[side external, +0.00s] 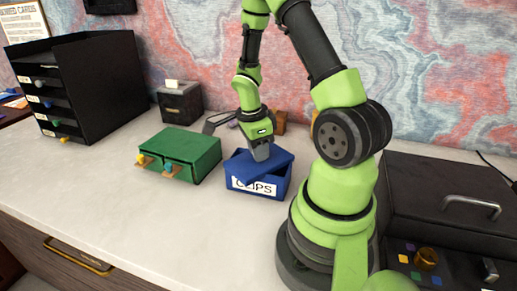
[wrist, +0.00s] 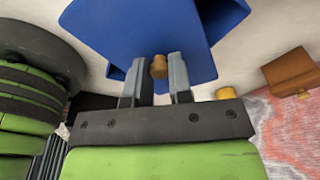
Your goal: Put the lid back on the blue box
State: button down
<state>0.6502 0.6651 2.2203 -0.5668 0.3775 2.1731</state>
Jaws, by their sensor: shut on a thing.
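The blue box (side external: 255,187) with a white CLIPS label stands on the desk in the middle of the side view. Its blue lid (side external: 270,162) is at the box's top, turned and tilted relative to the rim, not seated flush. In the wrist view the lid (wrist: 150,25) fills the top, with a bit of the box showing under its edge. My gripper (side external: 261,152) is above the lid, pointing down. In the wrist view my gripper (wrist: 159,68) is shut on the lid's small wooden knob (wrist: 159,66). Whether the lid touches the rim all round is hidden.
A green two-drawer box (side external: 185,153) stands left of the blue box. A dark box (side external: 180,101) and wooden blocks (side external: 279,120) are behind. A black drawer rack (side external: 90,85) is far left, a black case (side external: 440,205) right. The desk front is clear.

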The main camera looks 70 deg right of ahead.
dwell(0.3)
jog(key=shift+c, duration=2.4)
grip_release()
jog(key=shift+r, duration=3.5)
grip_shut()
